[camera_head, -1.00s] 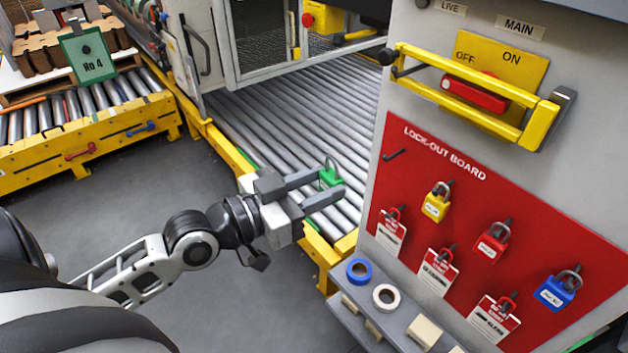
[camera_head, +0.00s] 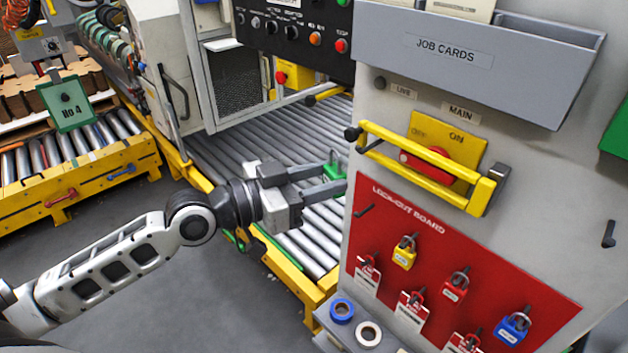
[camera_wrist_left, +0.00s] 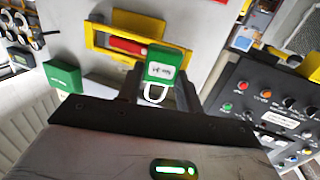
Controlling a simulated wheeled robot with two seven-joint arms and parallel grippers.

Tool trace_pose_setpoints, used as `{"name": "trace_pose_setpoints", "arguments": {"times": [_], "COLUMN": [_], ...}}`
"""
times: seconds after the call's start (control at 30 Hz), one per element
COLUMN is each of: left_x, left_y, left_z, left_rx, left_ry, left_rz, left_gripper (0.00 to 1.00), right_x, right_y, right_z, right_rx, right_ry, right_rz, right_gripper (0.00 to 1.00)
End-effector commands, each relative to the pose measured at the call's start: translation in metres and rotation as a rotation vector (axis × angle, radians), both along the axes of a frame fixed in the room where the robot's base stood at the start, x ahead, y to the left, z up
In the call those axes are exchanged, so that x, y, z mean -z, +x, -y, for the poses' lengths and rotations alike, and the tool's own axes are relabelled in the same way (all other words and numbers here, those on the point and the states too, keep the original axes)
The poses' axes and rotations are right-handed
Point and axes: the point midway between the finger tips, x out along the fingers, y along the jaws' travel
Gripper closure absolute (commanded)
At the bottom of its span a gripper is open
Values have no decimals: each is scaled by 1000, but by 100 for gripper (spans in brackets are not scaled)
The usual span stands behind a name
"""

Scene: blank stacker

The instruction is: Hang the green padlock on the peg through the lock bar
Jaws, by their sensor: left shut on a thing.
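The green padlock (camera_head: 333,169) is between the fingertips of my left gripper (camera_head: 335,178), which is shut on it. In the left wrist view the padlock (camera_wrist_left: 165,62) has a white label, and its pale shackle points back toward the gripper (camera_wrist_left: 158,82). The yellow lock bar (camera_head: 415,168) crosses the yellow OFF/ON plate with its red switch handle (camera_head: 428,160). A dark grey piece (camera_head: 492,184) stands at the bar's right end; I cannot tell the peg clearly there. The gripper is left of the bar and slightly lower, apart from it. My right gripper is not in view.
The red lock-out board (camera_head: 440,262) below holds several padlocks and tags, with one bare hook (camera_head: 364,210). A grey job-card holder (camera_head: 465,62) juts out above the bar. Tape rolls (camera_head: 342,310) lie on a ledge below. Rollers (camera_head: 235,150) lie behind my arm.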

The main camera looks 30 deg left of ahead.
Motion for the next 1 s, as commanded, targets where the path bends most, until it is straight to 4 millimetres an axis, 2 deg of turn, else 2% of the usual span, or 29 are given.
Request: {"name": "trace_pose_setpoints", "arguments": {"times": [1.0], "left_x": [7], "left_y": [58], "left_z": [21], "left_rx": [0], "left_ry": [-3], "left_rz": [2], "left_gripper": [89], "right_x": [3], "right_y": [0], "right_z": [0], "right_rx": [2], "right_ry": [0], "right_rz": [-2], "right_gripper": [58]}}
